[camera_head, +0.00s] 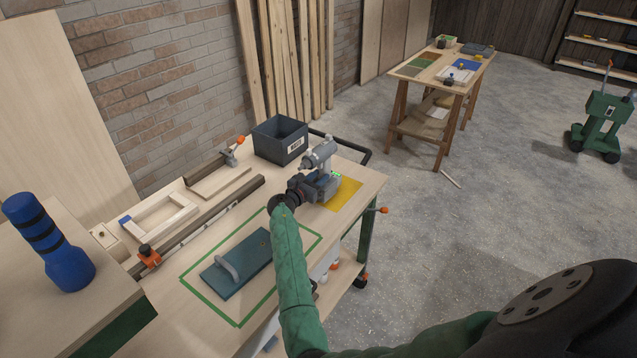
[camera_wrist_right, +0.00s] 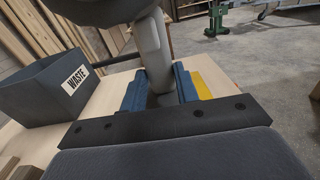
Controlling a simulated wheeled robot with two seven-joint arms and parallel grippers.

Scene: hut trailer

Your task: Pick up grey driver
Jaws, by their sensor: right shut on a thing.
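The grey driver (camera_head: 320,154) stands roughly upright at the right end of the wooden workbench, beside a yellow mat. My right gripper (camera_head: 326,186) reaches over the bench from the front and is shut on the driver. In the right wrist view, the driver's grey grip (camera_wrist_right: 153,55) passes between the two blue fingers of the right gripper (camera_wrist_right: 160,88). The driver's dark upper body fills the top of that view. The gripper hides the driver's lower end, so I cannot tell if it touches the bench. My left gripper is not in view.
A dark waste bin (camera_head: 281,139) stands behind the driver, and also shows in the right wrist view (camera_wrist_right: 50,88). The yellow mat (camera_head: 343,193) is at the bench's right edge. A blue-grey board with a handle (camera_head: 238,265) lies inside a green outline. A clamped wooden frame (camera_head: 160,217) lies left.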

